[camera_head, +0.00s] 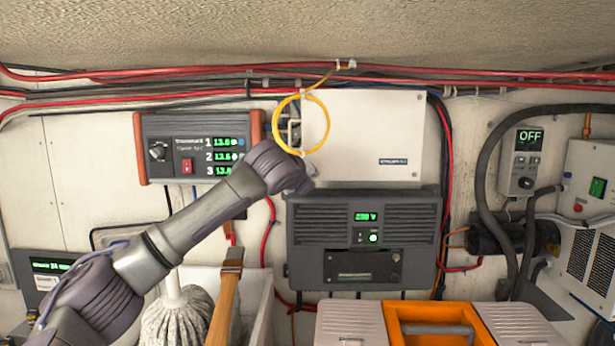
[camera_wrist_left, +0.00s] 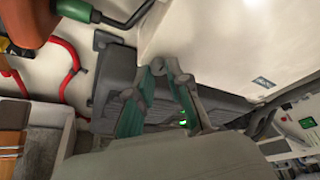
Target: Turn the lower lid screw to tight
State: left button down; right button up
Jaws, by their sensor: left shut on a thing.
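The white box (camera_head: 365,135) on the wall has a pale flat lid, which also shows in the left wrist view (camera_wrist_left: 215,45). My left gripper (camera_head: 302,182) reaches the box's lower left corner, just above the dark grey unit. In the left wrist view its two fingers (camera_wrist_left: 172,72) come together at the tips on a small grey piece at the lid's edge. This piece appears to be the lower lid screw; the fingertips hide most of it, and its turn position cannot be read. In the head view my gripper and wrist cover it. My right gripper is in neither view.
A yellow ring (camera_head: 301,124) hangs just above my left gripper. The dark grey unit (camera_head: 365,240) with a green display is directly below the box. A panel with red ends (camera_head: 200,147) is at left. A mop (camera_head: 175,312) and orange toolbox (camera_head: 437,322) stand below.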

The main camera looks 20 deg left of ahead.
pick_arm(q)
jog(key=shift+a+r, duration=0.15)
jog(key=shift+r, duration=0.35)
jog(key=c, duration=1.3)
grip_release()
jog(key=shift+o, duration=1)
jog(key=shift+w+f, duration=0.1)
jog(key=shift+f, duration=0.25)
jog(key=v, duration=1.2)
